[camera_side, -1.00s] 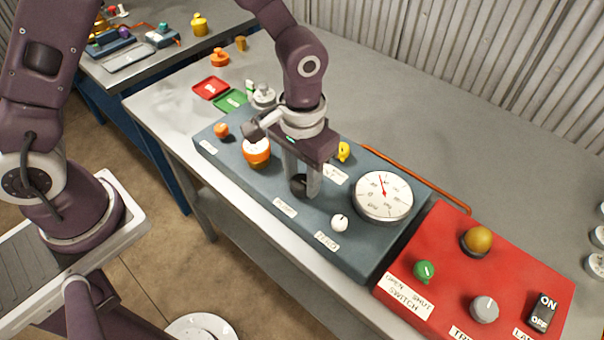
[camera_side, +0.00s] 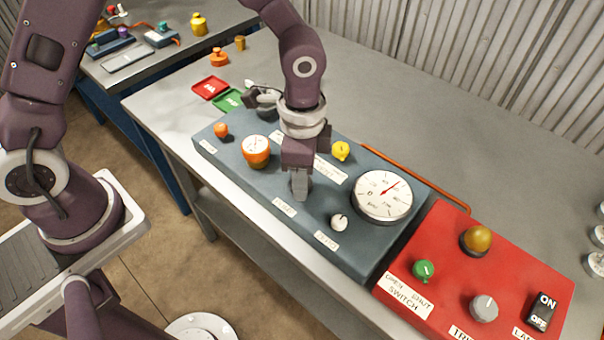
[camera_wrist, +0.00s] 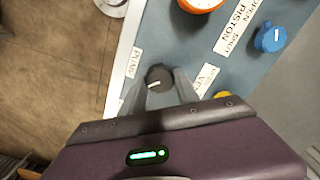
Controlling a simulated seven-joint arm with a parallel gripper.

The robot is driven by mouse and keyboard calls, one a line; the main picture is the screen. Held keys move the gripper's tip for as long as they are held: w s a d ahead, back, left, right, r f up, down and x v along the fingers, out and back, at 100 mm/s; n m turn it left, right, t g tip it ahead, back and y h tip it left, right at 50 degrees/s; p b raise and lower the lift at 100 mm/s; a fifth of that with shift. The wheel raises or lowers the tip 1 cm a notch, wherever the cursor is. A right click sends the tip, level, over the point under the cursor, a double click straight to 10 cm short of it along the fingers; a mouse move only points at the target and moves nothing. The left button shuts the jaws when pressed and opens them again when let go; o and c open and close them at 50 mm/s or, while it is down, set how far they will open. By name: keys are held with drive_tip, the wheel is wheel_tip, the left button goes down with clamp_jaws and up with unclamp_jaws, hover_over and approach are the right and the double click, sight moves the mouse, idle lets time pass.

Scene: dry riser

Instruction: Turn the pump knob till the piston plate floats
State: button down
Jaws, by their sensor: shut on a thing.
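The pump knob (camera_wrist: 157,74) is a dark round knob with a pale pointer line. In the wrist view it sits between the two fingers of my gripper (camera_wrist: 161,83), by a label starting "PUM". In the side view my gripper (camera_side: 300,190) points down at the blue-grey panel (camera_side: 355,250), shut on the knob and hiding it. A "PISTON" label (camera_wrist: 242,24) shows in the wrist view. I cannot pick out the piston plate for certain. The round white gauge (camera_side: 382,195) has its red needle pointing up and right.
An orange cup-shaped part (camera_side: 256,152) with a white face stands left of my gripper. A yellow knob (camera_side: 341,151), white knob (camera_side: 339,222) and blue knob (camera_wrist: 270,37) are nearby. A red panel (camera_side: 450,262) adjoins on the right. The bench behind is mostly clear.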

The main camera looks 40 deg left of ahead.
drive_tip(key=m, duration=0.4)
drive_tip(key=shift+m, duration=0.7)
drive_tip(key=c, duration=0.9)
unclamp_jaws()
wheel_tip(320, 180, up, 7)
drive_tip(key=shift+r, duration=0.1)
